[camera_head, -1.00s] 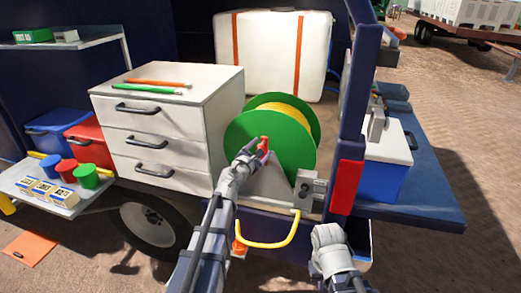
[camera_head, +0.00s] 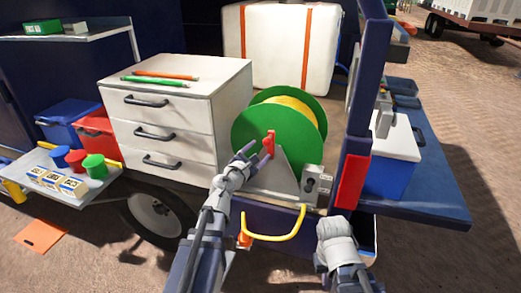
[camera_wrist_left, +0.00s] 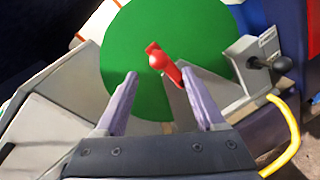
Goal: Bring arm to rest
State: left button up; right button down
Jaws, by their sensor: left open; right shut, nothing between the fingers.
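My left gripper (camera_head: 251,157) is open and empty just in front of the green reel (camera_head: 262,131). In the left wrist view its two fingers (camera_wrist_left: 156,85) stand apart, with the reel's red handle (camera_wrist_left: 160,60) beyond their tips. The handle also shows in the head view (camera_head: 269,143), close to the fingertips and apart from them as far as I can tell. My right gripper (camera_head: 335,230) is low at the front of the truck bed, to the right of the yellow bar. Its fingers are hard to make out from above.
A white drawer cabinet (camera_head: 175,115) stands left of the reel. A yellow bar (camera_head: 272,237) juts out below it. A dark blue post with a red panel (camera_head: 350,182) rises on the right, beside a blue and white cooler (camera_head: 392,160). A side shelf (camera_head: 60,180) holds coloured cups.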

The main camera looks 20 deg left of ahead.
pick_arm(q)
jog(key=s+d+f+n+g+y, duration=0.1)
jog(key=s+f+n+g+y, duration=0.4)
jog(key=n, duration=1.1)
jog(key=s+d+f+n+g+y, duration=0.25)
jog(key=s+f+n, duration=0.35)
jog(key=n, duration=1.1)
jog(key=s+d+f+n+g+h, duration=0.2)
jog(key=s+d+f+n+g, duration=0.2)
jog(key=s+d, duration=0.2)
jog(key=s+d+f+n+g+h, duration=0.1)
jog(key=s+d+f+n+g, duration=0.3)
jog(key=s, duration=0.7)
jog(key=d+f+g, duration=0.1)
jog(key=d, duration=0.1)
jog(key=shift+d+h+b, duration=0.35)
jog(key=shift+f, duration=0.1)
